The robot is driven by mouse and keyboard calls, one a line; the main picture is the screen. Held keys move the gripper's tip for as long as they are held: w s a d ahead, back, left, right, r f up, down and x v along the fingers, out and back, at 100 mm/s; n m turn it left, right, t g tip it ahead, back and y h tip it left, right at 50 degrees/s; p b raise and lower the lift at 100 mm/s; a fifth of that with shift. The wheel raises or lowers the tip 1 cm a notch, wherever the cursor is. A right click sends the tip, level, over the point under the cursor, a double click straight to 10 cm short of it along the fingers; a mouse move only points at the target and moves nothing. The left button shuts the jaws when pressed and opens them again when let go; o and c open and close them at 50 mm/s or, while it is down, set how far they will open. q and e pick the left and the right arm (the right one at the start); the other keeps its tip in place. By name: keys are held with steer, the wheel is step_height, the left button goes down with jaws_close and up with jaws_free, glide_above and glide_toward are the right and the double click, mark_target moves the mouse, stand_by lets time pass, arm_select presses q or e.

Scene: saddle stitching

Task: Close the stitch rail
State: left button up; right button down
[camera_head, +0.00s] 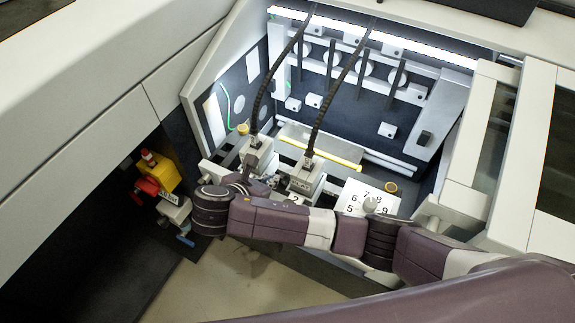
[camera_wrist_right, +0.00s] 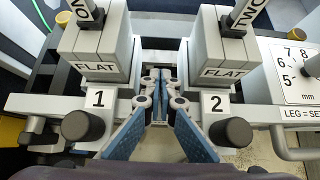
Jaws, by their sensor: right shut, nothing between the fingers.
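The stitch rail seems to be the pale grey front bar (camera_wrist_right: 265,118) that carries two stitch heads; I cannot tell how far open it stands. Stitch head 1 (camera_wrist_right: 97,52) and stitch head 2 (camera_wrist_right: 222,55), both marked FLAT, sit on it with black knobs below. In the head view, stitch head 2 (camera_head: 305,178) stands right of stitch head 1 (camera_head: 257,157). My right gripper (camera_wrist_right: 161,76) is shut and empty, its blue-padded fingers pointing into the gap between the heads. Contact with the bar cannot be told. In the head view my right arm hides much of the bar's front. My left gripper is not in view.
A dial plate with numbers (camera_head: 355,195) sits right of head 2. Black cables (camera_head: 333,95) rise from both heads. A yellow box with a red knob (camera_head: 158,172) is at the left. A lit dark recess with a yellow-edged plate (camera_head: 320,150) lies behind the heads.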

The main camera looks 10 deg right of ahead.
mark_target(293, 161)
steer(key=x, duration=0.3)
steer(key=r+x, duration=0.1)
steer(key=x, duration=0.2)
steer(key=w+d+p+x, duration=0.1)
steer(key=x, duration=0.2)
steer(key=shift+r, duration=0.25)
steer(key=shift+w+d, duration=0.25)
steer(key=shift+w, duration=0.25)
steer(key=shift+w+d, duration=0.4)
steer(key=shift+w, duration=0.05)
steer(key=w+d+b, duration=0.6)
steer(key=w+d, duration=0.7)
steer(key=w, duration=0.5)
steer(key=shift+d+r, duration=0.1)
